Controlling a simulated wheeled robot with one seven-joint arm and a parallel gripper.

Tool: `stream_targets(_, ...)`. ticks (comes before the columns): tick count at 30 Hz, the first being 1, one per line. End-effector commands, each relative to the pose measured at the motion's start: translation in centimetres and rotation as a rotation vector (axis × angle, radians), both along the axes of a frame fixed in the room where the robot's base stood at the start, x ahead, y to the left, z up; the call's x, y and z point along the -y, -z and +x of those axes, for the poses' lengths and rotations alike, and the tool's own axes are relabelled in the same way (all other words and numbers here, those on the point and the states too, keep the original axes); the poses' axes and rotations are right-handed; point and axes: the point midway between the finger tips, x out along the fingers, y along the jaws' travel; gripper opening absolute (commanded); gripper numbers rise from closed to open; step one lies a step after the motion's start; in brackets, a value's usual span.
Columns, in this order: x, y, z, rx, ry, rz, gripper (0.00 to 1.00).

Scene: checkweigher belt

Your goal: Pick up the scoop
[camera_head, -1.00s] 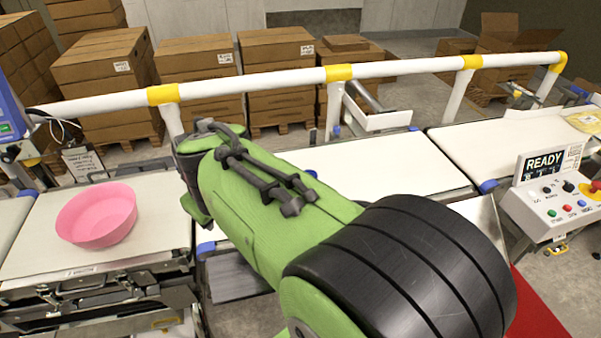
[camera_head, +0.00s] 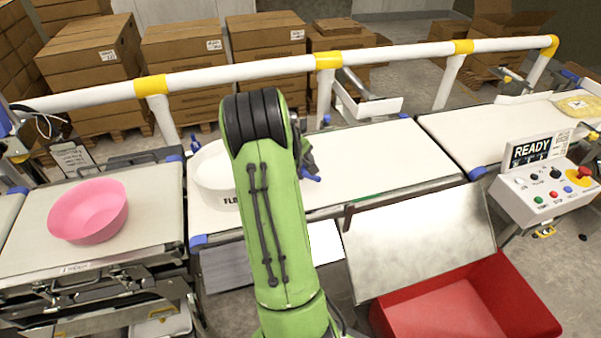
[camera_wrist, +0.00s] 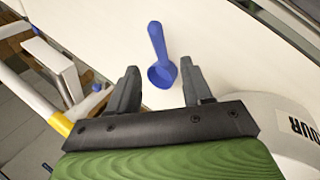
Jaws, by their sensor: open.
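A blue scoop (camera_wrist: 160,60) lies on the white belt in the wrist view, its bowl toward my gripper and its handle pointing away. My gripper (camera_wrist: 160,84) is open, with its dark fingers on either side of the scoop's bowl end in the picture. I cannot tell the height between fingers and belt. In the head view a small blue part of the scoop (camera_head: 311,178) shows beside my gripper (camera_head: 308,160); my green arm hides much of that area.
A white flour tub (camera_head: 212,180) stands left of my arm on the belt (camera_head: 390,155). A pink bowl (camera_head: 88,211) sits on the left platform. A white rail (camera_head: 240,71) runs behind. A red bin (camera_head: 465,310) and control box (camera_head: 550,185) are at right.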

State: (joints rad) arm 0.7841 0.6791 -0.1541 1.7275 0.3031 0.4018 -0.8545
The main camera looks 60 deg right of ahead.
Motion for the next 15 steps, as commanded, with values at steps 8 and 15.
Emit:
stream_targets(8, 1.9, 3.9, -0.4, 0.001, 0.001, 0.002, 0.50)
stream_targets(15, 3.9, 7.5, -0.6, 0.001, 0.001, 0.002, 0.50)
